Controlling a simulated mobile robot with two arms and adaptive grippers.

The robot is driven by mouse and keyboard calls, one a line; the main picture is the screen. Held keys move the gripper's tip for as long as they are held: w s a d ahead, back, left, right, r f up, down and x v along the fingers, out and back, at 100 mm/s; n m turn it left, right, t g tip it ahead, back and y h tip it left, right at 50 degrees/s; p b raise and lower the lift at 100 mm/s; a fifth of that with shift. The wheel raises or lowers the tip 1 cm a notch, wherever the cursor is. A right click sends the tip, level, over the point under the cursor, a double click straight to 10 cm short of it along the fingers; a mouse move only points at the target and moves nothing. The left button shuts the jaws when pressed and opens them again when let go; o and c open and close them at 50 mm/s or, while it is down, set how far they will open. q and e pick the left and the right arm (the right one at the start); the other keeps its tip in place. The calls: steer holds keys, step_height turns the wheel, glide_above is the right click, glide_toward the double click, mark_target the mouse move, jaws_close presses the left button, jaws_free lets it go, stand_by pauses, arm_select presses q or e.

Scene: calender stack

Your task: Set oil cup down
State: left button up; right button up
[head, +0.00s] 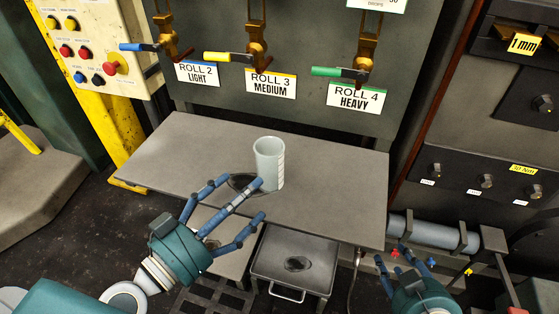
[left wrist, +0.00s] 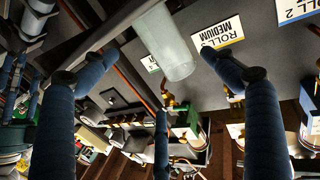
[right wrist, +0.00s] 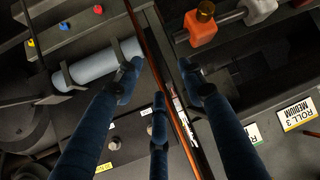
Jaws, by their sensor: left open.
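The oil cup (head: 269,160), a pale translucent beaker with marks on its side, stands upright on the grey shelf (head: 335,205). My left gripper (head: 245,195) is open at the cup's lower left. One fingertip overlaps the cup's lower edge in the head view; I cannot tell if it touches. The left wrist view shows the cup (left wrist: 168,45) between spread fingers, not enclosed. My right gripper (head: 408,262) is low at the right, away from the cup; its fingers are spread and empty in the right wrist view (right wrist: 160,90).
Valves with blue, yellow and green handles hang above the shelf, over labels for roll 2, roll 3 and roll 4 (head: 355,97). A grey tray (head: 292,262) stands below. A grey roll (head: 430,232) rests at the right. The shelf's left part is clear.

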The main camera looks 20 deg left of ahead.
mark_target(266, 172)
arm_select(q)
steer(key=shift+p+x, duration=0.75)
steer(key=shift+x, duration=0.25)
steer(key=p+x, duration=0.1)
steer(key=x, duration=0.2)
steer(key=shift+w, duration=0.15)
steer(key=x, duration=0.1)
steer(key=p+x, duration=0.1)
steer(key=x, duration=0.2)
steer(key=shift+w+a, duration=0.2)
steer(key=shift+a, duration=0.05)
steer(key=shift+w+d+f, duration=0.1)
steer(key=shift+w+d, duration=0.15)
steer(key=shift+w, duration=0.25)
steer(key=c, duration=1.4)
arm_select(e)
steer(key=s+d+f+g+h, duration=0.1)
steer(key=s+d+f+g, duration=0.1)
steer(key=s, duration=0.5)
steer(key=s+d+f+g, duration=0.2)
steer(key=s+f+g, duration=0.1)
steer(key=s+g, duration=0.2)
steer(key=shift+s+d+f+h, duration=0.2)
steer(key=shift+s+f+h, duration=0.2)
steer(key=shift+s, duration=0.75)
